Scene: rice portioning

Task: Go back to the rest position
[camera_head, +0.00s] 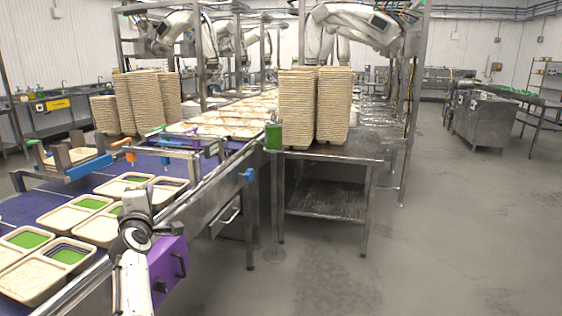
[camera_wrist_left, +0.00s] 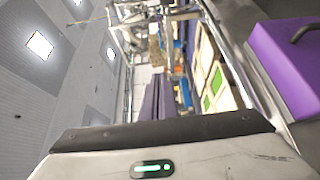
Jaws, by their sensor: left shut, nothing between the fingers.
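My left arm comes up from the bottom left in the head view. My left gripper (camera_head: 137,202) is small there, above the conveyor's near edge, beside the trays. It is shut and holds nothing. In the left wrist view a pale housing with a green light fills the bottom, and the fingertips cannot be made out. My right gripper is not in view. Pale two-compartment trays (camera_head: 62,217) stand in rows on the blue conveyor (camera_head: 22,208); some small compartments show green.
A purple box (camera_head: 168,262) sits on the conveyor's side, close to my left arm; it also shows in the left wrist view (camera_wrist_left: 285,62). Tall stacks of trays (camera_head: 333,105) stand on a metal table (camera_head: 335,155). The grey floor (camera_head: 450,240) at right is clear.

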